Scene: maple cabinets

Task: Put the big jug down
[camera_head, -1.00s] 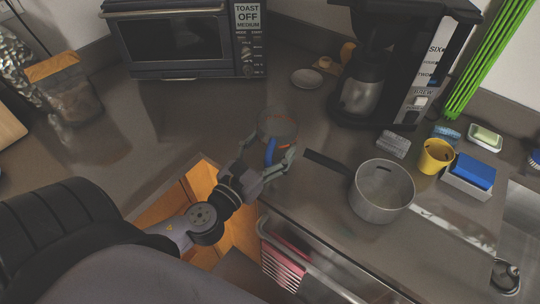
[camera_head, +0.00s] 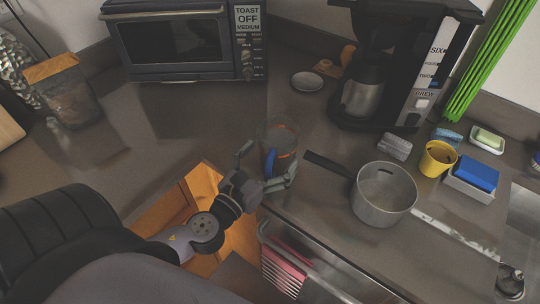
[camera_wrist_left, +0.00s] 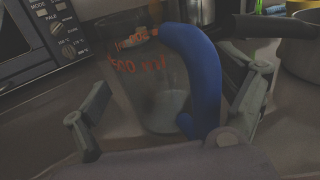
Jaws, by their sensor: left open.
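The big jug (camera_head: 284,139) is a clear measuring jug with red markings and a blue handle. It stands upright on the grey counter, left of the saucepan. In the left wrist view the jug (camera_wrist_left: 150,85) fills the middle, with its blue handle (camera_wrist_left: 205,80) toward me. My left gripper (camera_head: 267,163) is open at the near side of the jug. In the wrist view its fingers (camera_wrist_left: 172,110) are spread, one on each side of the jug and handle, and apart from the handle. My right gripper is not in view.
A grey saucepan (camera_head: 383,196) stands to the right, its dark handle (camera_head: 327,165) pointing toward the jug. A coffee maker (camera_head: 405,70), a toaster oven (camera_head: 180,40) and a small white dish (camera_head: 306,81) are behind. An open wooden drawer or cabinet (camera_head: 205,180) lies below the counter edge.

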